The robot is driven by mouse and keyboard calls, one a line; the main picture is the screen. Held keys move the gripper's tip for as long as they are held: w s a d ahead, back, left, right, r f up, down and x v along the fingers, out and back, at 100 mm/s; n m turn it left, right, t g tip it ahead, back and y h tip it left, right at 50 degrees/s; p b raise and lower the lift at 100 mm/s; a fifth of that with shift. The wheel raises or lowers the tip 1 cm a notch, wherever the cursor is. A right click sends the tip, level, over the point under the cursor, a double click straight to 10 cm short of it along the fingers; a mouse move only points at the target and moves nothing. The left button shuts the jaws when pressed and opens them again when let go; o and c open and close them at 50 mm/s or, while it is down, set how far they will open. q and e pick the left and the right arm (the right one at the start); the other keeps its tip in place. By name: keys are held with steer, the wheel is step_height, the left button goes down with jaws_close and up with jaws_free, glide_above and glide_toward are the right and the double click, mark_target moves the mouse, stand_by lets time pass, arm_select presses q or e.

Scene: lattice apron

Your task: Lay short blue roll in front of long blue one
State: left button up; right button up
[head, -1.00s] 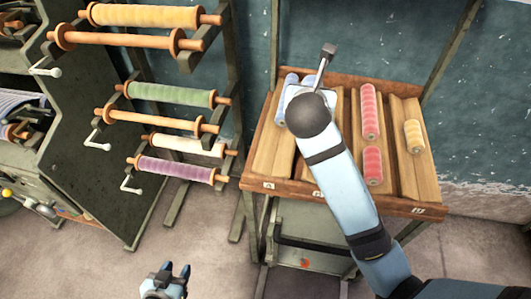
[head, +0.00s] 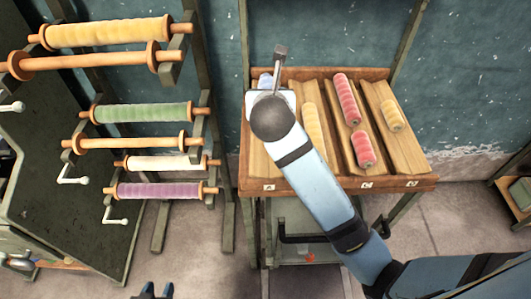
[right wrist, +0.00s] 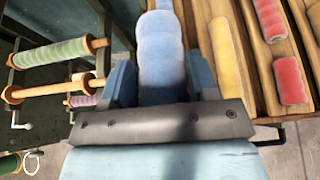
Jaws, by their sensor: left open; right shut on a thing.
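My right gripper (right wrist: 160,84) is shut on a blue roll (right wrist: 162,55), which lies lengthwise between its two fingers and looks like the short one. A second blue piece (right wrist: 158,4) shows just beyond its far end, cut off by the picture edge. In the head view a bit of blue roll (head: 265,80) shows at the back of the leftmost groove of the wooden rack (head: 345,188). My right wrist hides the rest there. I cannot tell whether the held roll touches the groove. My left gripper (head: 155,291) is open and empty at the bottom edge, away from the rack.
The rack also holds a long yellow roll (head: 313,135), a long red roll (head: 347,98), a short red roll (head: 363,149) and a short yellow roll (head: 392,115). A stand with coloured spools (head: 145,112) is left of the rack. Floor shows between them.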

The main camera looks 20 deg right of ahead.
step_height(320, 180, down, 18)
steer(key=shift+f+b, duration=0.15)
steer(key=shift+b, duration=0.5)
steer(key=shift+f, duration=0.25)
steer(key=shift+f+p, duration=0.25)
steer(key=shift+p, duration=0.05)
steer(key=o, duration=1)
steer(key=shift+c, duration=0.2)
